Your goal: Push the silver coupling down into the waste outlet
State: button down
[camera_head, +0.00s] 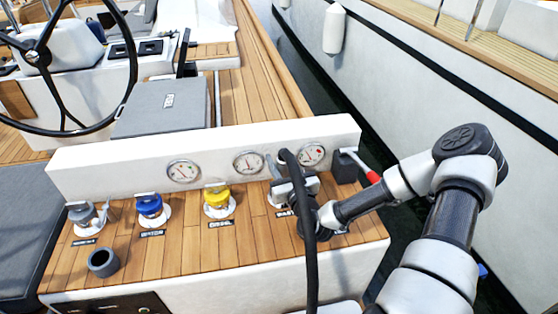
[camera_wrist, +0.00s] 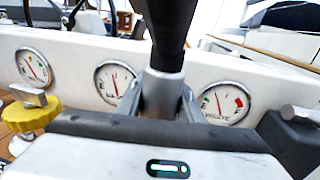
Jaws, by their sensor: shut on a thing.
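The silver coupling (camera_wrist: 163,92) is on the end of a black hose (camera_wrist: 168,30) and stands upright between my gripper's fingers (camera_wrist: 165,105). In the head view my gripper (camera_head: 287,187) is shut on it, low over the rightmost deck fitting on the teak top. A bit of white flange (camera_head: 274,201) shows there beneath the gripper. This is likely the waste outlet, but its label is mostly covered. The coupling's lower end and the outlet's mouth are hidden by my gripper, so I cannot tell how deep it sits. The hose (camera_head: 309,240) arches over and hangs down in front.
Yellow (camera_head: 217,199), blue (camera_head: 149,208) and grey (camera_head: 82,214) capped fittings stand to the left. An open grey cup (camera_head: 103,262) is at front left. A white panel (camera_head: 120,160) with three gauges rises behind. A red-handled lever (camera_head: 368,174) is close on the right.

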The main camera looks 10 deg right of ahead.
aim_at(286, 174)
jog(key=c, duration=1.5)
grip_release()
jog(key=shift+s+d+f, duration=0.1)
jog(key=shift+s, duration=0.2)
jog(key=shift+s+d+b, duration=0.15)
jog(key=shift+s+d, duration=0.1)
jog(key=shift+s, duration=1.45)
jog(key=shift+s+d+b, duration=0.1)
jog(key=shift+s+d, duration=0.15)
jog(key=shift+s, duration=1.5)
jog(key=shift+s+d+b, duration=0.15)
jog(key=shift+s+d, duration=0.1)
jog(key=shift+s, duration=1.45)
